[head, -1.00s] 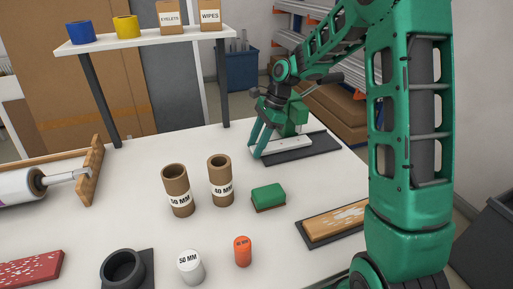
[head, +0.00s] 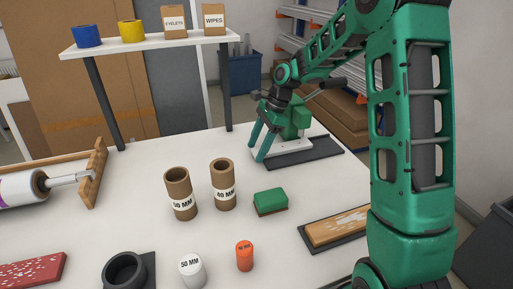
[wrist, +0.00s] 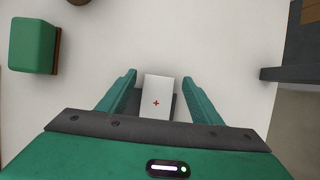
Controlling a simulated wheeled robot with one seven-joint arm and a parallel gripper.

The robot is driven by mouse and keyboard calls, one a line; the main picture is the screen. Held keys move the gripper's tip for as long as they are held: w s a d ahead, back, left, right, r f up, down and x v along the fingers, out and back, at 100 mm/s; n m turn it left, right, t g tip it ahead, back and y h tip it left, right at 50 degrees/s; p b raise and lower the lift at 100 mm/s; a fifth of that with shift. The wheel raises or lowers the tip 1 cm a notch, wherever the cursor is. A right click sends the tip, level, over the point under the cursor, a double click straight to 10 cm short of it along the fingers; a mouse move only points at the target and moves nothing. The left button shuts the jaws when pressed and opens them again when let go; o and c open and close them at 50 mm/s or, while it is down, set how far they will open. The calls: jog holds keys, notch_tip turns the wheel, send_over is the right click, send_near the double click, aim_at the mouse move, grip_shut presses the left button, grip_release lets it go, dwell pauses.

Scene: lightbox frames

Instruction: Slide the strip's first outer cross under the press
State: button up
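The white strip (wrist: 157,88) lies between my fingers in the wrist view, with one small red cross showing on it; the rest runs out of sight under the gripper body. My gripper (wrist: 160,77) has its two teal fingers apart, with a visible gap on each side of the strip. In the head view my gripper (head: 262,148) is low at the left of the green press (head: 297,112), which has a dark lever. A white piece lies at the foot of the press, partly hidden by the fingers; whether a cross is under the press cannot be told.
A green block (head: 270,201) and two cardboard tubes (head: 180,194) stand nearer me. A worn wooden board (head: 337,226) lies on a dark mat at the right. White and orange cylinders stand in front. Bare table lies around the gripper's left side.

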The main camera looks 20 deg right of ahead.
jog(key=shift+r, duration=0.1)
jog(key=v, duration=1)
jog(key=shift+d+r, duration=0.2)
jog(key=shift+r, duration=0.05)
jog(key=shift+w, duration=0.1)
jog(key=s+a+n+t+h, duration=0.1)
jog(key=s+n+t+h, duration=0.2)
jog(key=s+n, duration=1.05)
jog(key=s+d+f+g, duration=0.1)
jog(key=s+d, duration=0.3)
jog(key=s, duration=0.4)
jog(key=s+d+m+g, duration=0.1)
jog(key=s+d, duration=0.4)
jog(key=s, duration=0.3)
jog(key=s+d+f+m+g+h, duration=0.1)
jog(key=s+d, duration=0.4)
jog(key=s, duration=0.4)
jog(key=shift+f, duration=0.3)
